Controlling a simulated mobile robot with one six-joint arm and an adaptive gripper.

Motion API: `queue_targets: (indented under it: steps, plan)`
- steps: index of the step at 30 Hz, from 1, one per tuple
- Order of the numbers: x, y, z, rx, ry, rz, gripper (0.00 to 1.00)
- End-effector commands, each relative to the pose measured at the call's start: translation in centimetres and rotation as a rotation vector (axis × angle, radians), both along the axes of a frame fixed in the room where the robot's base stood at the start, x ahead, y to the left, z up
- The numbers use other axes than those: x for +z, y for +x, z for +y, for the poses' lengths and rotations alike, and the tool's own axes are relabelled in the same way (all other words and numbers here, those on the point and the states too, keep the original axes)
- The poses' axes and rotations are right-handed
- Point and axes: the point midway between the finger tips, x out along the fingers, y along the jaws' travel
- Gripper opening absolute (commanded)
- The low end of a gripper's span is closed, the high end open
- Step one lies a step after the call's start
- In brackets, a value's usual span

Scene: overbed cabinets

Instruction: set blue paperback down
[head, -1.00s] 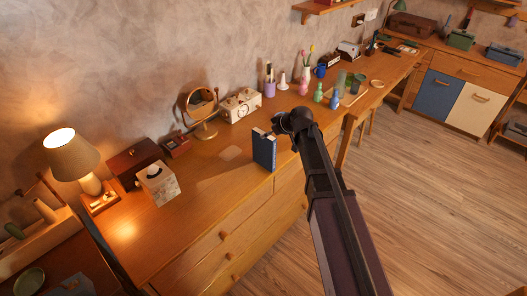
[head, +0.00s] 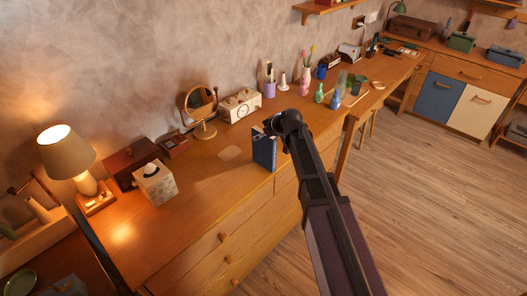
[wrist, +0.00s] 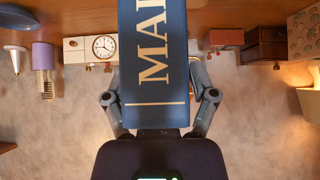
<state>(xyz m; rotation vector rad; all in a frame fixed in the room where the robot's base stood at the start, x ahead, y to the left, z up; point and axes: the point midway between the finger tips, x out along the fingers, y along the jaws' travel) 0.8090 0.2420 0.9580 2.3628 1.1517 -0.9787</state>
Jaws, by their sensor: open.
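The blue paperback (head: 264,152) stands upright on the wooden dresser top, close to its front edge. In the wrist view its dark blue side with large pale letters (wrist: 153,50) fills the middle. My gripper (wrist: 160,98) is open, with one finger on each side of the book. Whether either finger touches the cover is hard to tell. In the head view my gripper (head: 276,128) is at the book's right side, and its fingers are mostly hidden by the arm and the book.
Small vases (head: 319,93) stand to the right. The dresser top left of the book is clear.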

Motion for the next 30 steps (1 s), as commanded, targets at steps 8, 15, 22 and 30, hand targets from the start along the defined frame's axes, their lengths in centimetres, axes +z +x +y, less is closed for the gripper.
queue_targets:
  steps: [8, 15, 22, 30]
  plan:
    - [0.02, -0.01, -0.02, 0.000, 0.000, 0.000, 0.74]
    - [0.02, -0.01, -0.02, 0.000, 0.000, 0.000, 0.39]
    - [0.01, -0.02, 0.00, 0.000, 0.000, 0.000, 0.00]
    - [0.06, -0.01, 0.02, 0.001, 0.000, -0.001, 0.00]
